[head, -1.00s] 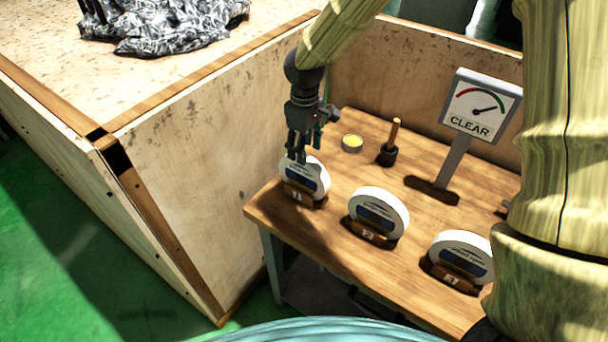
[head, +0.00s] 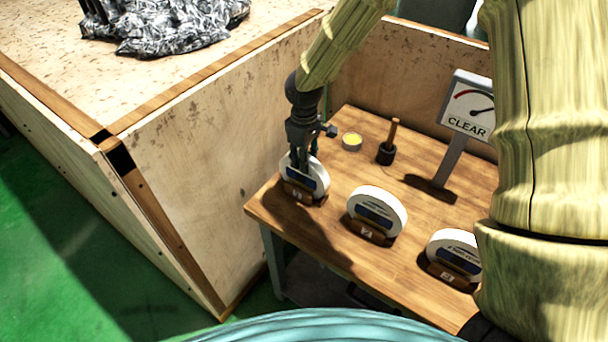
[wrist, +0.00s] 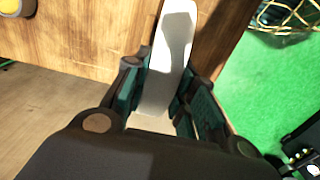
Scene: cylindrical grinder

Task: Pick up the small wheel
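Three white grinding wheels with blue labels stand upright in wooden holders on the table. The left wheel (head: 318,178) looks the smallest; its holder (head: 304,195) seems marked 1. The middle wheel (head: 378,208) and the right wheel (head: 456,250) stand apart from it, the right one partly behind my arm. My gripper (head: 304,166) points down at the left wheel, with its fingers on either side of the rim. In the wrist view the wheel (wrist: 172,60) sits between the fingers of my gripper (wrist: 163,82). Whether both pads press on it is unclear.
Behind the wheels on the wooden table (head: 330,240) are a yellow-topped round tin (head: 352,142), a dark pot with a wooden handle (head: 387,150) and a gauge sign reading CLEAR (head: 466,108). A wooden panel (head: 205,150) rises close on the left.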

